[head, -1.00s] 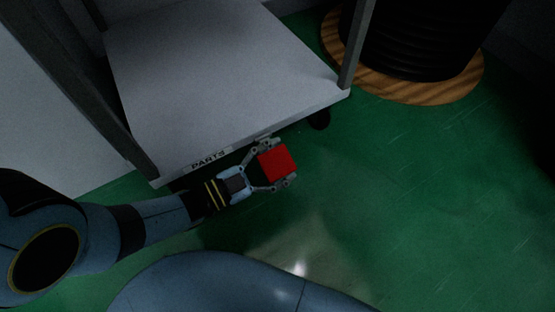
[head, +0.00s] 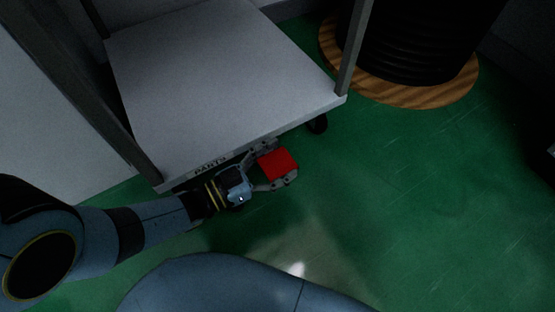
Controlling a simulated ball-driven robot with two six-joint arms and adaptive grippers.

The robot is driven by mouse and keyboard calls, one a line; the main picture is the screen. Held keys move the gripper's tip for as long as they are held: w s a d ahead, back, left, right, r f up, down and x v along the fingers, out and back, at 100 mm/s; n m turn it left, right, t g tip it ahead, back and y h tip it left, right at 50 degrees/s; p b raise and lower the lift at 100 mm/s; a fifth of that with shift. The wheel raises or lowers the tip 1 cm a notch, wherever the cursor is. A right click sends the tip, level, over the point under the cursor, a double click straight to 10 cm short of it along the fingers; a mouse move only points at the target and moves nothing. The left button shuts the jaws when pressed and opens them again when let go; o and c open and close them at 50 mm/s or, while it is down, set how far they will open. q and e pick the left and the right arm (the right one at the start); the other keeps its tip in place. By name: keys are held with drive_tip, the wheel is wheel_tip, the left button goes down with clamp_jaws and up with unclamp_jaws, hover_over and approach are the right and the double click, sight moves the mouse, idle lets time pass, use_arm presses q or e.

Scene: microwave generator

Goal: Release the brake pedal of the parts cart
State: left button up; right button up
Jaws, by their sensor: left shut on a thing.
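The parts cart (head: 215,75) stands at the upper left, with a grey shelf, dark posts and a "PARTS" label on its front edge. The red brake pedal (head: 278,163) is at the cart's lower front edge, right of the label. My left gripper (head: 274,167) comes in from the left along that edge, low over the floor. Its fingers are around the red pedal, one on the cart side and one on the near side, shut on it. The pedal's mount under the cart is hidden. My right gripper is not in view.
A black caster (head: 317,124) shows under the cart's right corner. A black coil on a round wooden base (head: 415,93) stands at the upper right. The green floor (head: 400,200) to the right of the gripper is clear.

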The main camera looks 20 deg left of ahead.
use_arm(q)
drive_tip(key=o, duration=1.7)
drive_tip(key=shift+c, duration=0.2)
drive_tip(key=v, duration=1.2)
